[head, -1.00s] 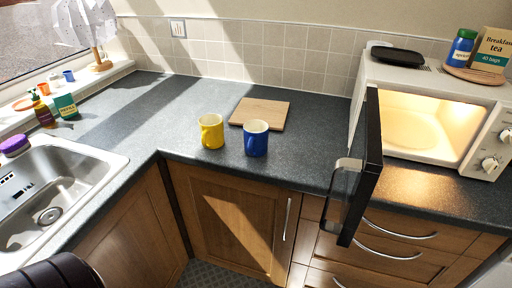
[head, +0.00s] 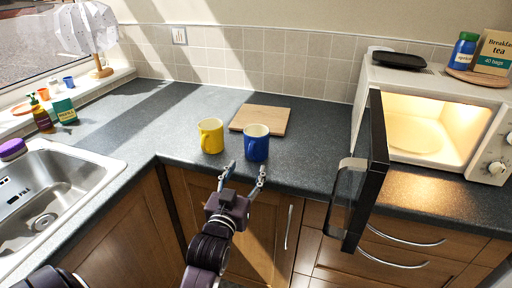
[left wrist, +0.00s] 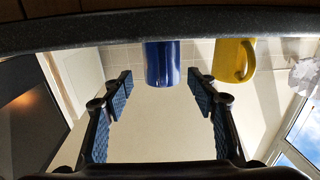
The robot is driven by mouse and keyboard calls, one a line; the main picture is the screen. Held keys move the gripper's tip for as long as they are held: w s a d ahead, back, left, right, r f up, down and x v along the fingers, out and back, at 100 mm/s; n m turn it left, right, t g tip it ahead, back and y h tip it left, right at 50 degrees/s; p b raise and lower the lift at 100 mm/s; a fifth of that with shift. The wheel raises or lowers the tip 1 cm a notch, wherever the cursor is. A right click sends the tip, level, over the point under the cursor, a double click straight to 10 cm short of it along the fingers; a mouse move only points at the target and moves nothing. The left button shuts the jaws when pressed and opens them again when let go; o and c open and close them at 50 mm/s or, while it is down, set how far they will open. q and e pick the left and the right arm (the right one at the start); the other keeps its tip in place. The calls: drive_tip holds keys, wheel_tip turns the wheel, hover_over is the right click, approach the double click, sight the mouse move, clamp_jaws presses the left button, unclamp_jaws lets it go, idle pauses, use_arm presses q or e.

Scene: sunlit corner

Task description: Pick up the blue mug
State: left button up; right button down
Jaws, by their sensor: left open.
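The blue mug (head: 256,144) stands upright on the dark worktop near its front edge, its handle toward the left and front. A yellow mug (head: 210,136) stands just left of it. My left gripper (head: 244,174) is open and empty, in front of the worktop edge and just short of the blue mug. The left wrist view appears upside down; there the blue mug (left wrist: 162,63) shows between the open fingers but beyond them, and the yellow mug (left wrist: 234,60) is to its right. My right gripper is not in view.
A wooden board (head: 260,119) lies behind the mugs. The open microwave door (head: 366,180) juts out over the worktop edge to the right, from the lit microwave (head: 440,115). The sink (head: 60,180) is at left.

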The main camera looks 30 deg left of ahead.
sight(251, 159)
use_arm(q)
drive_tip(key=shift+a+f+p+x, duration=0.1)
drive_tip(key=shift+p+x, duration=0.2)
drive_tip(key=shift+x, duration=1.6)
drive_tip(key=shift+a+f+p+x, duration=0.15)
drive_tip(key=shift+p+x, duration=0.1)
drive_tip(key=shift+x, duration=1.65)
drive_tip(key=shift+s+d, duration=0.1)
clamp_jaws()
drive_tip(key=shift+r, duration=0.1)
